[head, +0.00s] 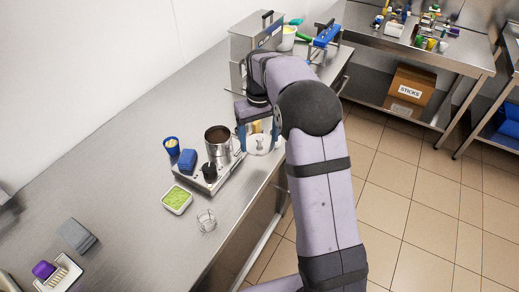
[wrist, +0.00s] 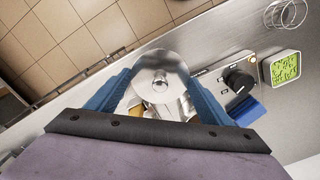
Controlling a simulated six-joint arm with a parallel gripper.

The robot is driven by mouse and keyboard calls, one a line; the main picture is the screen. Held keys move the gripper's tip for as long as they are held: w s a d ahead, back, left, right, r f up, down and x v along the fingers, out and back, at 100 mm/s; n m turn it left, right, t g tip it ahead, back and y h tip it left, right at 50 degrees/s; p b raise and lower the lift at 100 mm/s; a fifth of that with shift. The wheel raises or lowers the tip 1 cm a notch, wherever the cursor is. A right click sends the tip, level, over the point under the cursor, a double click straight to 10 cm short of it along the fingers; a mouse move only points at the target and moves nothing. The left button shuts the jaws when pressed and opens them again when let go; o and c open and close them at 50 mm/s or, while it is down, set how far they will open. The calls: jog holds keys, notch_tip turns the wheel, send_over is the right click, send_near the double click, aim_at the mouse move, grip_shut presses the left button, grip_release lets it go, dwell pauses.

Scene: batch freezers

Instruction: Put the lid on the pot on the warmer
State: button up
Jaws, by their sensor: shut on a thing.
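The steel pot (head: 218,153) stands open on the warmer (head: 213,180), with dark brown contents. The round shiny lid (head: 260,149) is in my gripper (head: 258,137), to the right of the pot and apart from it in the head view. In the wrist view the lid (wrist: 158,60) shows with its small knob, between the blue fingers of my gripper (wrist: 162,82). The fingers are shut on the lid. The warmer's black knob (wrist: 237,79) shows to the right in the wrist view. What lies under the lid is partly hidden there.
A blue block (head: 187,160) and a blue cup (head: 172,146) stand by the pot. A green-filled tray (head: 177,200) and a wire ring holder (head: 206,220) lie nearer. A steel machine (head: 250,45) stands at the back. The counter's left side is largely clear.

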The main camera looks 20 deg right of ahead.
jog(key=shift+r, duration=0.65)
jog(key=shift+a+r+p, duration=0.3)
jog(key=shift+r+p, duration=0.2)
jog(key=a+r+n+p, duration=0.2)
jog(key=a+p, duration=0.6)
jog(key=p, duration=0.6)
jog(key=w+a+r+m+p, duration=0.1)
jog(key=w+a+r+m, duration=0.1)
jog(key=w, duration=0.5)
jog(key=shift+w+a+r, duration=0.25)
jog(key=shift+a+r, duration=0.3)
jog(key=shift+a, duration=0.1)
jog(key=shift+f, duration=0.15)
